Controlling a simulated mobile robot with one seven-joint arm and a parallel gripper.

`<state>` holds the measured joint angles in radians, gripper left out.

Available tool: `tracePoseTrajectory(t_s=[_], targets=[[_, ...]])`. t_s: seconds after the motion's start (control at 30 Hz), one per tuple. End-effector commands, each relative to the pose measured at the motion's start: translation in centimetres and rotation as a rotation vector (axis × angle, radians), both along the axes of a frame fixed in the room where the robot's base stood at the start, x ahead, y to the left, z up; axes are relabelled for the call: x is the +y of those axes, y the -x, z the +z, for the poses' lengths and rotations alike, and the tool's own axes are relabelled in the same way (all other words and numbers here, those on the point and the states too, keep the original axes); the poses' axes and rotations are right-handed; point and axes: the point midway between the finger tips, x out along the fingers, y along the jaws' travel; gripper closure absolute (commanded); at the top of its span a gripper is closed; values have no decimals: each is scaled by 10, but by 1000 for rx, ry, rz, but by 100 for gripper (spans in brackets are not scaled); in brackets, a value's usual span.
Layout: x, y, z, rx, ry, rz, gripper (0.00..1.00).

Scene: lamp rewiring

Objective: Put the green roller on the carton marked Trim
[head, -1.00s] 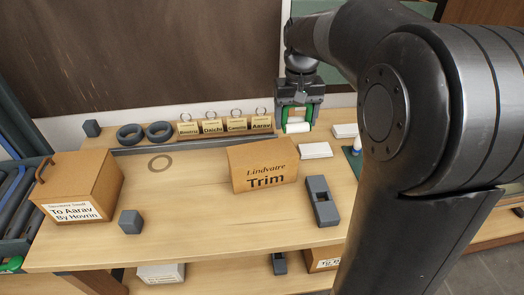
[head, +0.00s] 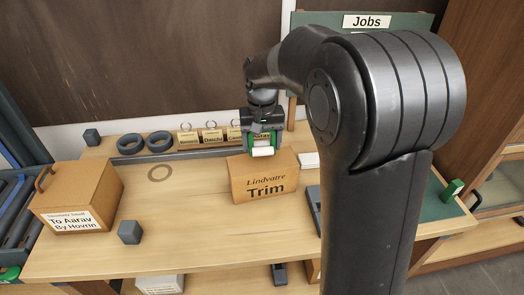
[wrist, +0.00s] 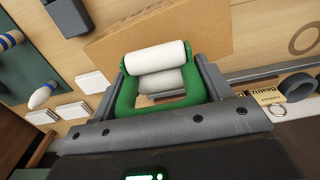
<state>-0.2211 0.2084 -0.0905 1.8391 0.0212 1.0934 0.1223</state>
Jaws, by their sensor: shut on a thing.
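The green roller (head: 262,151), a green frame with a white roll, is in my gripper (head: 264,140), which is shut on its frame. The carton marked Trim (head: 265,187) is a brown box in the middle of the bench. The roller overlaps the carton's back top edge in the head view; whether it touches the top I cannot tell. In the wrist view my gripper (wrist: 162,92) holds the frame from both sides, the white roll (wrist: 155,57) is in front of it, and the carton's bare top (wrist: 212,25) lies beyond.
A wooden box labelled To Aarav (head: 78,195) stands at left. Name tags (head: 212,136) and two dark rings (head: 158,142) line the back. White pads (head: 309,160) lie right of the carton.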

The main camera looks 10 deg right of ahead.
Motion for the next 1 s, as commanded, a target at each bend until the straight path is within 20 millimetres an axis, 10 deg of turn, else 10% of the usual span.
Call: tracePoseTrajectory(t_s=[0.57,0.6,1.0], targets=[[0,0,-36,2,0,0,54],[0,0,-37,2,0,0,28],[0,0,-37,1,0,0,7]])
